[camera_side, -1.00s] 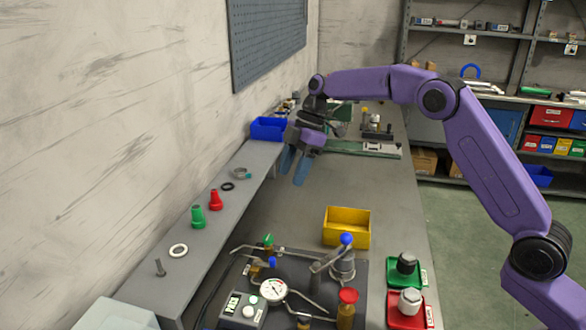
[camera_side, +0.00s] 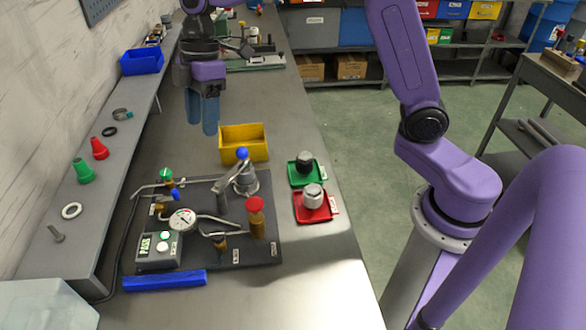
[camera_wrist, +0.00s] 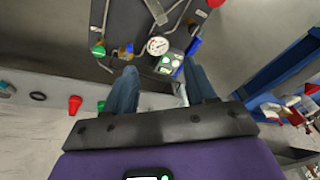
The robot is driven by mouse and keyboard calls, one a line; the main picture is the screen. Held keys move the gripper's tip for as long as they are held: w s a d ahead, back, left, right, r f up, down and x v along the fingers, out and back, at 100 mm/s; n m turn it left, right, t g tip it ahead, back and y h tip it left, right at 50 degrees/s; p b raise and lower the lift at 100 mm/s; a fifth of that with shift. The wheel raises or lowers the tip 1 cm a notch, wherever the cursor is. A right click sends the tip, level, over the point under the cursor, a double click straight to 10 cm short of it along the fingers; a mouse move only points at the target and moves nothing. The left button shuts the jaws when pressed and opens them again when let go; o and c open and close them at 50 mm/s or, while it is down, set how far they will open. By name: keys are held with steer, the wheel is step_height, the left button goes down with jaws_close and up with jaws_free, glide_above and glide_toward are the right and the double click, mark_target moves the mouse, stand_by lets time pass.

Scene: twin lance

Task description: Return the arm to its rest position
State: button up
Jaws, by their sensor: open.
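My gripper (camera_side: 203,112) hangs at the end of my purple arm in the side view, its blue fingers pointing down. It is over the far part of the grey bench (camera_side: 311,285), behind and left of the yellow bin (camera_side: 243,149). The fingers are apart in the wrist view (camera_wrist: 162,88), with nothing held between them. The dark fixture board (camera_side: 262,243) carries a pressure gauge (camera_side: 182,220), several valves and a tester (camera_side: 158,251) whose screen appears to read PASS.
A blue bar (camera_side: 165,281) lies along the board's front edge. Green (camera_side: 294,181) and red (camera_side: 301,213) trays hold knobs at right. The left ledge (camera_side: 62,255) carries red and green caps and rings. A blue bin (camera_side: 142,62) stands farther back. The front right bench is clear.

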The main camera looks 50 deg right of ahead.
steer(key=s+d+f+m, duration=0.1)
steer(key=s+d, duration=0.3)
steer(key=s, duration=0.5)
steer(key=s+d+f+m+h, duration=0.1)
steer(key=s+d, duration=0.4)
steer(key=s, duration=0.5)
steer(key=s+d+f+m+t+h, duration=0.1)
steer(key=s+d, duration=0.3)
steer(key=s, duration=0.6)
steer(key=shift+s+d+f, duration=0.2)
steer(key=shift+s+f, duration=0.05)
steer(key=shift+f, duration=0.45)
